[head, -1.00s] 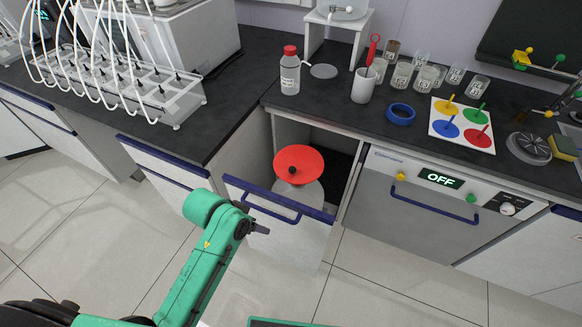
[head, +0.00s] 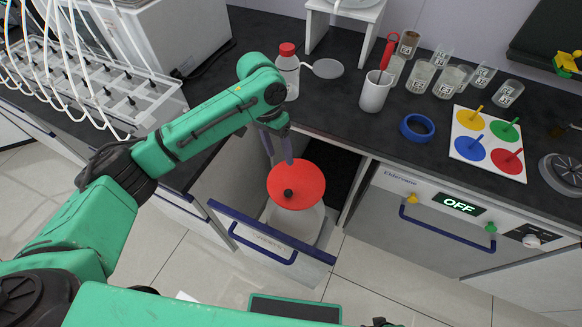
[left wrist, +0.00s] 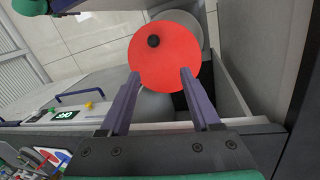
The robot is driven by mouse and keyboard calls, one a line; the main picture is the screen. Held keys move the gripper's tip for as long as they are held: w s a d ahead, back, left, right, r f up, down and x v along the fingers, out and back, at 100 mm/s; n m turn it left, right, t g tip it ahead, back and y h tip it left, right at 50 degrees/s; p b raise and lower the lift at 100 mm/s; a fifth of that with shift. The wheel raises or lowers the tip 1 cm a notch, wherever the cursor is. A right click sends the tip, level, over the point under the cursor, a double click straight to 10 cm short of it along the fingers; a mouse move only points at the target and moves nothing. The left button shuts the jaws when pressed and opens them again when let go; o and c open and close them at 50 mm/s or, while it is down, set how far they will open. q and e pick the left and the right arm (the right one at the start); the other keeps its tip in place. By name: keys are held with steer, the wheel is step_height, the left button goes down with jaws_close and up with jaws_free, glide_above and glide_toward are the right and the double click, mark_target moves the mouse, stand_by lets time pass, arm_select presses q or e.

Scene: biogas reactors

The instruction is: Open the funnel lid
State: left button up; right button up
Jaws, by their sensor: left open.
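The red round funnel lid (head: 297,183) with a black knob (head: 288,193) lies on a whitish container (head: 297,222) inside the open drawer (head: 262,236). My left gripper (head: 279,150) is open and empty, above the far edge of the lid, fingers pointing down. In the left wrist view the lid (left wrist: 165,60) shows beyond and between the two fingertips (left wrist: 160,75), with the knob (left wrist: 153,41) farther out. I cannot tell whether the fingers touch the lid. My right gripper cannot be made out.
A red-capped bottle (head: 287,72) stands on the dark counter close behind my left gripper. A white cup (head: 375,92), a blue ring (head: 417,128) and several glass jars stand to the right. A white tube rack (head: 125,95) is at the left. An appliance reading OFF (head: 459,205) adjoins the drawer.

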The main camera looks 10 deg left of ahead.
arm_select(q)
glide_above(288, 190)
steer(key=a, duration=0.1)
steer(key=w+a+x, duration=0.1)
steer(key=x, duration=0.9)
steer(key=shift+w+a+f, duration=0.15)
steer(key=shift+a+x, duration=0.2)
steer(key=shift+x, duration=1.05)
steer(key=shift+d+f, duration=0.2)
steer(key=shift+f, duration=0.05)
steer(key=shift+c, duration=0.9)
jaws_close()
arm_select(e)
steer(key=s, duration=0.4)
steer(key=shift+r, duration=0.25)
